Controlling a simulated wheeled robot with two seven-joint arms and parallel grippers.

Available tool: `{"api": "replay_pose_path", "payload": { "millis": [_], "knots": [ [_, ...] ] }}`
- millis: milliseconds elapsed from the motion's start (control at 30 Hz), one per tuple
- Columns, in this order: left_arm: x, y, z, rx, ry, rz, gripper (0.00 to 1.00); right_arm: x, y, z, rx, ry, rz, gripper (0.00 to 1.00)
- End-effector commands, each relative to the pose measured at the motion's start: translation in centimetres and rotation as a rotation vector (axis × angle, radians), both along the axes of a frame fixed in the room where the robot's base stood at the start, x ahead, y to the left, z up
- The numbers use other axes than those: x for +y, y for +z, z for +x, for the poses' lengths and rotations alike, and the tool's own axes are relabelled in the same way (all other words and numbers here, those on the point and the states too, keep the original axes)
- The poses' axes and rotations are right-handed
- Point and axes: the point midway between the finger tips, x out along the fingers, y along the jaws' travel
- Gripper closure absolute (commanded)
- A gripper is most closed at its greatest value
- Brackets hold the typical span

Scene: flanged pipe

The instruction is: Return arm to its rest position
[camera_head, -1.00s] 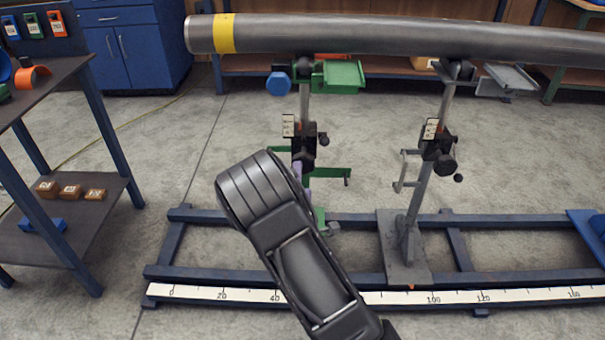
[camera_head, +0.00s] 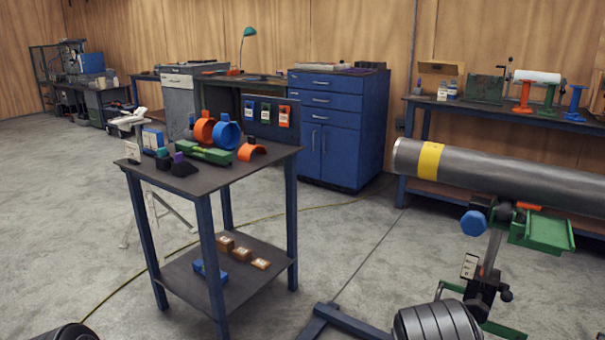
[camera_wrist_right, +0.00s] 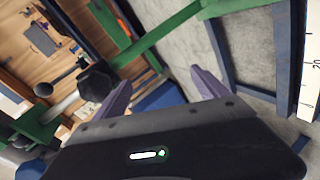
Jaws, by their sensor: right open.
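My right gripper (camera_wrist_right: 160,88) shows in the right wrist view, its two purple-grey fingers apart with nothing between them. Beyond the fingers are a green bar (camera_wrist_right: 165,35) and a black knob (camera_wrist_right: 98,80) of a pipe stand; I see no contact with them. In the head view a dark rounded link of my right arm (camera_head: 437,322) shows at the bottom, in front of the pipe stand (camera_head: 482,285). The right fingers are not visible there. A dark part of my own body shows at the bottom left edge. My left gripper is out of view.
A grey pipe (camera_head: 510,180) with a yellow band lies across the stand at the right. A blue-legged table (camera_head: 240,185) holds clamps and small parts, with wooden blocks on its lower shelf. A blue cabinet (camera_head: 335,130) stands behind. The floor at left is mostly clear.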

Motion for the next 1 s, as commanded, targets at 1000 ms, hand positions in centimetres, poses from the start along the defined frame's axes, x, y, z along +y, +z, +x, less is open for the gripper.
{"api": "replay_pose_path", "payload": {
  "millis": [1000],
  "knots": [
    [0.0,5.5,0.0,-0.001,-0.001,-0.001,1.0,31.0,-10.2,-27.8,0.774,-0.566,1.365,0.16]
  ]
}}
